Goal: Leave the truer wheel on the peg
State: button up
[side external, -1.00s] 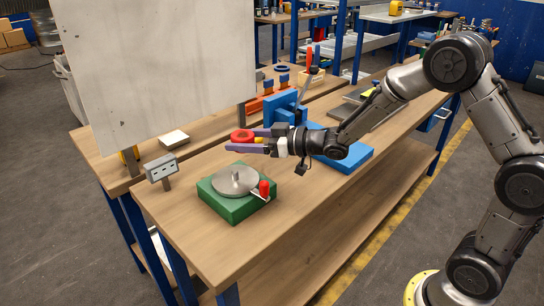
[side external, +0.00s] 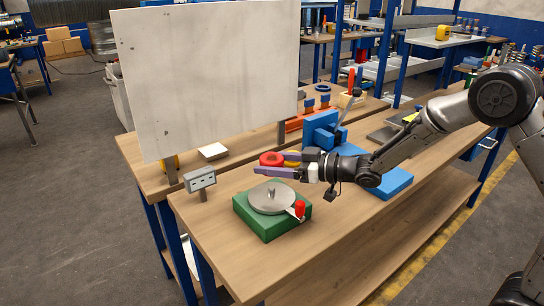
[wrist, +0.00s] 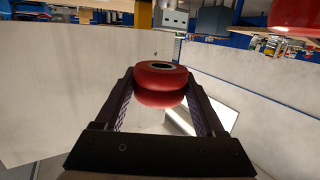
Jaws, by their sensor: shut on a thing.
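A red wheel (side external: 271,159) with a central hole is held between the tips of my gripper (side external: 274,163). In the wrist view my gripper (wrist: 160,85) has one finger on each side of the red wheel (wrist: 160,70). The wheel is above the bench, behind and above a green block (side external: 258,222). The block carries a round metal disc (side external: 270,199) with a short upright peg (side external: 271,188) at its centre, and a red-knobbed crank (side external: 300,208) at its right. Nothing sits on the peg.
A small grey display box (side external: 200,179) stands left of the green block. A pale upright panel (side external: 208,75) is behind it. A blue stand (side external: 322,130) and blue base (side external: 390,182) lie right. A white pad (side external: 213,151) lies behind. The front bench (side external: 225,255) is clear.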

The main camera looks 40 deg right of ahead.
aim_at(272, 188)
jog(key=shift+f, duration=1.7)
jog(key=shift+f, duration=0.95)
dwell(0.5)
jog(key=shift+r, duration=0.45)
jog(key=shift+f, duration=0.3)
dwell(1.7)
jog(key=shift+r, duration=0.25)
jog(key=shift+f, duration=0.45)
dwell(1.7)
